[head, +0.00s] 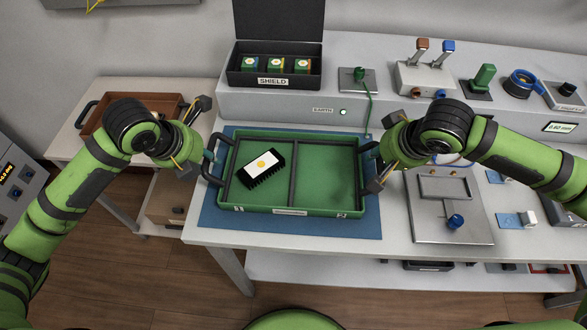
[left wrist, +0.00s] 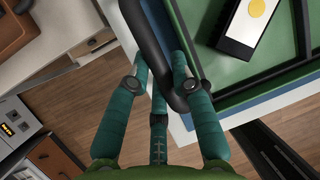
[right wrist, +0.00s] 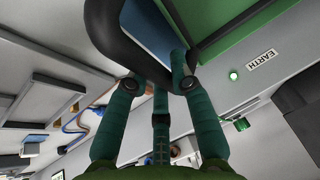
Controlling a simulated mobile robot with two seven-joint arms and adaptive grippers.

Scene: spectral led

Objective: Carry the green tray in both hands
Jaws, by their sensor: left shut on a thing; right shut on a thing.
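The green tray (head: 310,205) has raised rims, dark dividers and a dark handle at each end. It is over the blue mat (head: 222,222) on the bench; I cannot tell whether it touches the mat. A black finned block (head: 258,170) with a white top and yellow dot lies tilted in the tray, against the left divider. My left gripper (head: 212,157) is shut on the left handle, which also shows between its fingers in the left wrist view (left wrist: 158,50). My right gripper (head: 372,160) is shut on the right handle, seen in the right wrist view (right wrist: 125,40).
A black box marked SHIELD (head: 274,78) with coloured cubes stands behind the tray. A green cable plate (head: 358,82) is behind right. A grey fixture (head: 448,205) with a blue knob is to the right. A brown tray (head: 135,108) sits on the left side table.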

